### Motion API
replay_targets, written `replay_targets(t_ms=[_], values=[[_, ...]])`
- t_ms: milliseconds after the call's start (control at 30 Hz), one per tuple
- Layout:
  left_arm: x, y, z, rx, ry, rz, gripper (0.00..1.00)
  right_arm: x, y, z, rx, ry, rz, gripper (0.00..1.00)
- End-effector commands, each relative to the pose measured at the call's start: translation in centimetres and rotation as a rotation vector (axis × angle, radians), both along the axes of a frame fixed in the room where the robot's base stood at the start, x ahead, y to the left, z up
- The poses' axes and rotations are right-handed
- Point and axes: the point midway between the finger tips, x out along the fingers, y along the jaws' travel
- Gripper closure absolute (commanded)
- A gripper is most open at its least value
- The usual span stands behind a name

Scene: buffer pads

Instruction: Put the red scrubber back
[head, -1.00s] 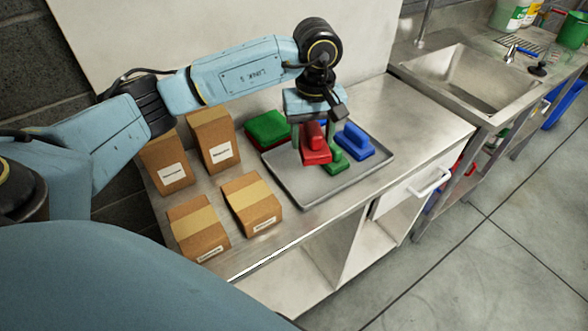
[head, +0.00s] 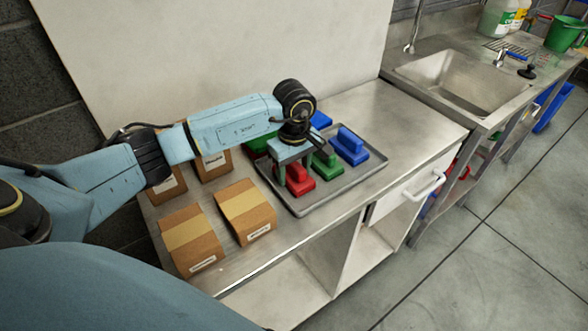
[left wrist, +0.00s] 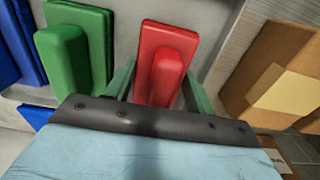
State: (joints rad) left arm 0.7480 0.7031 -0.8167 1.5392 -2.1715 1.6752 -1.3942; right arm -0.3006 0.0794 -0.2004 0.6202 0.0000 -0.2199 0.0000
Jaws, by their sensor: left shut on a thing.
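The red scrubber (head: 299,181) is at the front left of the grey tray (head: 322,204), beside the green scrubber (head: 326,162). My left gripper (head: 293,170) points down over it and is shut on its raised handle. In the left wrist view the red scrubber (left wrist: 165,62) lies between the two green-grey fingers. The green scrubber (left wrist: 75,50) stands apart to its left there. The scrubber's underside is hidden, so I cannot tell whether it touches the tray. My right gripper is not in view.
A blue scrubber (head: 350,147) stands at the tray's right, with another blue thing (head: 320,120) behind. A green pad (head: 258,143) is partly hidden behind my arm. Cardboard boxes (head: 247,210) stand left of the tray. The counter right of the tray is clear.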

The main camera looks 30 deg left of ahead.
Motion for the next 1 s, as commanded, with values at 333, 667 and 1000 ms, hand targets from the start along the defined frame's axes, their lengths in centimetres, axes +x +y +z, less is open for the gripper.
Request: replay_targets(t_ms=[333, 667, 1000], values=[[0.1, 0.0, -0.4, 0.0, -0.003, -0.001, 0.64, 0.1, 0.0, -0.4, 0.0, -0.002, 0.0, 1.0], [0.0, 0.0, -0.4, -0.001, -0.002, -0.001, 0.24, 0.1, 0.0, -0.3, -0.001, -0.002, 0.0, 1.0], [0.2, 0.0, 1.4, 0.0, -0.007, -0.001, 0.24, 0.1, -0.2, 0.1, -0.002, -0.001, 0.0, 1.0]])
